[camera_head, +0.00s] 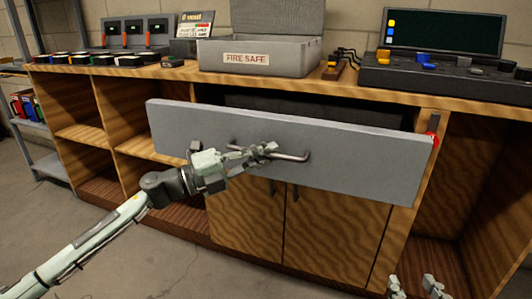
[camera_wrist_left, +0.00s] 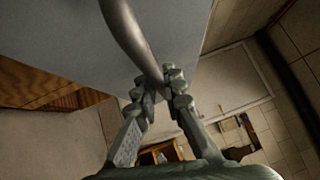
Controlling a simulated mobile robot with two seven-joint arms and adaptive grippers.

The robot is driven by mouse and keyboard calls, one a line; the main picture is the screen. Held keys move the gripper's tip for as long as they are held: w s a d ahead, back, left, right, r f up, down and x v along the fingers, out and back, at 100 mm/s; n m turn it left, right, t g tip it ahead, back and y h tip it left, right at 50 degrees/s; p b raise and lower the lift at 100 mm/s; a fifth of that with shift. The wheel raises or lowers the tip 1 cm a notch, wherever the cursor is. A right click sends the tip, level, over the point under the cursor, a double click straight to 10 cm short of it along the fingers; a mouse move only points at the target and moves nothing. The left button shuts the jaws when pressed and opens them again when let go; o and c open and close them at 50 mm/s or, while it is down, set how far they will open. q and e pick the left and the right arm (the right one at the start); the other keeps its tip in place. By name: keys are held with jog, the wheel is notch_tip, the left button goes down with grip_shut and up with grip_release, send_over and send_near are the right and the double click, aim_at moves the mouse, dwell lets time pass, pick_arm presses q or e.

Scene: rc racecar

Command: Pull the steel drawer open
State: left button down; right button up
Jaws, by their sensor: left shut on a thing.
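The steel drawer (camera_head: 350,165) is a wide grey front in the wooden cabinet. It stands out from the cabinet, with a dark gap visible behind its top edge. Its curved metal handle (camera_head: 293,156) is on the middle of the front. My left gripper (camera_head: 268,149) is at the handle and shut on it. In the left wrist view the fingers (camera_wrist_left: 160,88) close around the handle bar (camera_wrist_left: 132,32), with the grey drawer front (camera_wrist_left: 75,30) behind it. My right gripper (camera_head: 415,287) shows only its fingertips at the bottom edge, apart from each other and with nothing between them.
A grey fire safe box (camera_head: 245,58) with its lid up stands on the cabinet top. A control console (camera_head: 450,78) with a dark screen is at the right. Cabinet doors (camera_head: 245,225) are below the drawer. The floor (camera_head: 150,260) in front looks clear.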

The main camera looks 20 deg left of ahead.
pick_arm(q)
jog(key=c, duration=1.6)
grip_release()
jog(key=v, duration=1.2)
